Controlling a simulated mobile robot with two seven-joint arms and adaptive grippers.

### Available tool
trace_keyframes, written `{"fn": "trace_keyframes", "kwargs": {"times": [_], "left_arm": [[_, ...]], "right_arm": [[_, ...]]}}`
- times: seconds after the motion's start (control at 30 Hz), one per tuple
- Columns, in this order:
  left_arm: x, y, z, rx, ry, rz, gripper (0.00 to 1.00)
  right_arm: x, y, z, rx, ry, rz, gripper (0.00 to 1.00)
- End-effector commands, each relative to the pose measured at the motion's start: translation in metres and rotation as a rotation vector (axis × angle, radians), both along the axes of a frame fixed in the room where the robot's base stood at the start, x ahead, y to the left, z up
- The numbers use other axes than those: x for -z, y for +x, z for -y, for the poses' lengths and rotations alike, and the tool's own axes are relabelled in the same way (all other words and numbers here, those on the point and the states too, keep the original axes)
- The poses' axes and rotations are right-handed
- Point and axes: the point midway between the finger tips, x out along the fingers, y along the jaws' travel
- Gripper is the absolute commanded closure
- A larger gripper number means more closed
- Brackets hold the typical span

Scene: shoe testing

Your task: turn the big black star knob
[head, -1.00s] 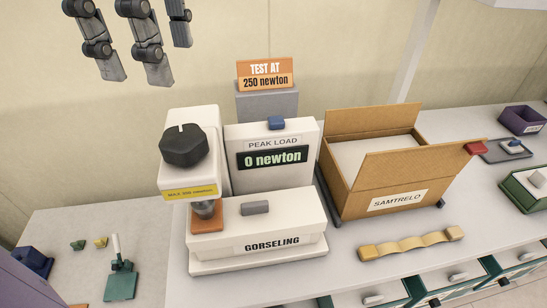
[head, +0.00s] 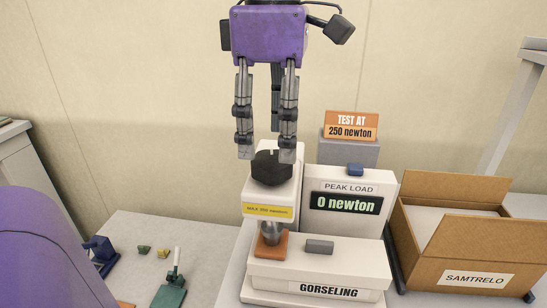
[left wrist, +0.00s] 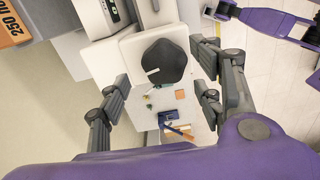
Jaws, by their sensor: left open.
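The big black star knob (head: 271,168) sits on top of the white head of the test machine. A white mark on it points to the back. My left gripper (head: 267,150) is open and points down right over the knob. Its fingertips are spread around the knob's top at its far edge and sides; I cannot tell whether they touch it. In the left wrist view the knob (left wrist: 167,62) lies between the spread fingers, with its white mark visible. The display (head: 346,203) reads 0 newton. My right gripper is not in view.
An orange sign (head: 351,125) reading "TEST AT 250 newton" stands behind the machine. An open cardboard box (head: 440,275) is at the right. A green stand (head: 169,296) and small blocks lie on the table at the left. A blue button (head: 355,169) tops the display.

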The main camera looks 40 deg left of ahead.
Motion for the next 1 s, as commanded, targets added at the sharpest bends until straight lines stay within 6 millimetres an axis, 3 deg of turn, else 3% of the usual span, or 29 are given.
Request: {"fn": "trace_keyframes", "kwargs": {"times": [0.1, 0.3, 0.63, 0.93, 1.0], "left_arm": [[0.02, -0.001, 0.0, 0.002, -0.002, -0.003, 0.4], [0.04, -0.001, 0.001, 0.002, -0.001, -0.001, 0.4], [0.044, -0.001, 0.0, 0.002, 0.0, 0.0, 0.41], [0.043, 0.0, 0.0, 0.002, 0.0, 0.001, 0.81], [0.043, 0.0, 0.0, 0.003, 0.0, 0.001, 0.82]], "right_arm": [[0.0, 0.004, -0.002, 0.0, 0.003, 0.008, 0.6], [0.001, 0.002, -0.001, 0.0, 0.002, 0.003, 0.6], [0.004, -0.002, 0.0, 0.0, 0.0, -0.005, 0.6], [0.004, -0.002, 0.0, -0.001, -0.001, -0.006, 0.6], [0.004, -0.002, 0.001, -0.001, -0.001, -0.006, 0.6]]}}
